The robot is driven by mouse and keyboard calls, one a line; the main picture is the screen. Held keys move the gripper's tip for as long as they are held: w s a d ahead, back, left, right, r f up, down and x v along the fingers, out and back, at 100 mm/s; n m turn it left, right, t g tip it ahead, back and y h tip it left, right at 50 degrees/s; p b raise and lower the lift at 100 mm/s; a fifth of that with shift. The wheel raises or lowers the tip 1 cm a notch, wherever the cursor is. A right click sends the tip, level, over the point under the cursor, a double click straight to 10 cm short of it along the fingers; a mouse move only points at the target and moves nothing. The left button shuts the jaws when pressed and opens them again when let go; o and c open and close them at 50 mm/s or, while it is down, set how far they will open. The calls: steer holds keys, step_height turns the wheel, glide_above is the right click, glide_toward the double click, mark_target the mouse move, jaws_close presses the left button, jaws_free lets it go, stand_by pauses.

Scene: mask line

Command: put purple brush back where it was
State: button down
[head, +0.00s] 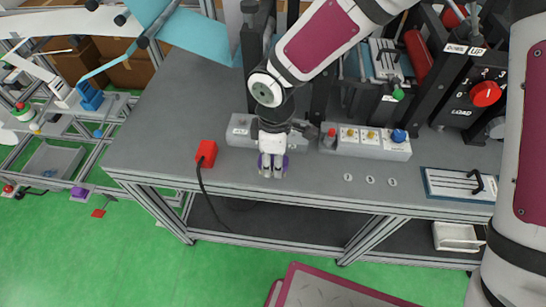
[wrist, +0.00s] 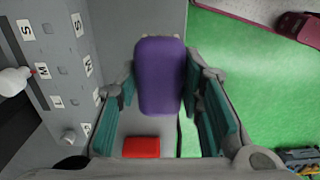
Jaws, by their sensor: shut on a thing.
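My gripper (head: 271,168) is over the front part of the grey workbench (head: 190,105), pointing down. In the wrist view my gripper (wrist: 160,88) has its teal finger pads on either side of the purple brush (wrist: 158,75), shut on it. The brush shows its smooth purple back. In the head view only a sliver of purple (head: 285,160) shows beside the fingers, which hide the rest. I cannot tell whether the brush touches the bench.
A red box (head: 206,152) with a black cable stands on the bench left of my gripper. Grey control boxes (head: 366,141) with knobs and buttons stand behind and to the right. A white panel (head: 458,185) lies at the right. The bench's front edge is close.

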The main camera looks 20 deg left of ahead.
mark_target(273, 160)
steer(key=shift+w+a+f, duration=0.1)
steer(key=shift+w+a, duration=0.2)
steer(key=shift+w, duration=0.25)
steer(key=shift+w+a+f, duration=0.1)
steer(key=shift+w+a, duration=0.15)
steer(key=shift+w, duration=0.25)
step_height(273, 160, down, 3)
steer(key=shift+r+p, duration=0.1)
steer(key=shift+p, duration=0.3)
steer(key=shift+f, duration=0.25)
steer(key=shift+f, duration=0.2)
steer(key=c, duration=1.1)
jaws_free()
step_height(273, 160, up, 12)
steer(key=b, duration=0.1)
steer(key=shift+r, duration=0.2)
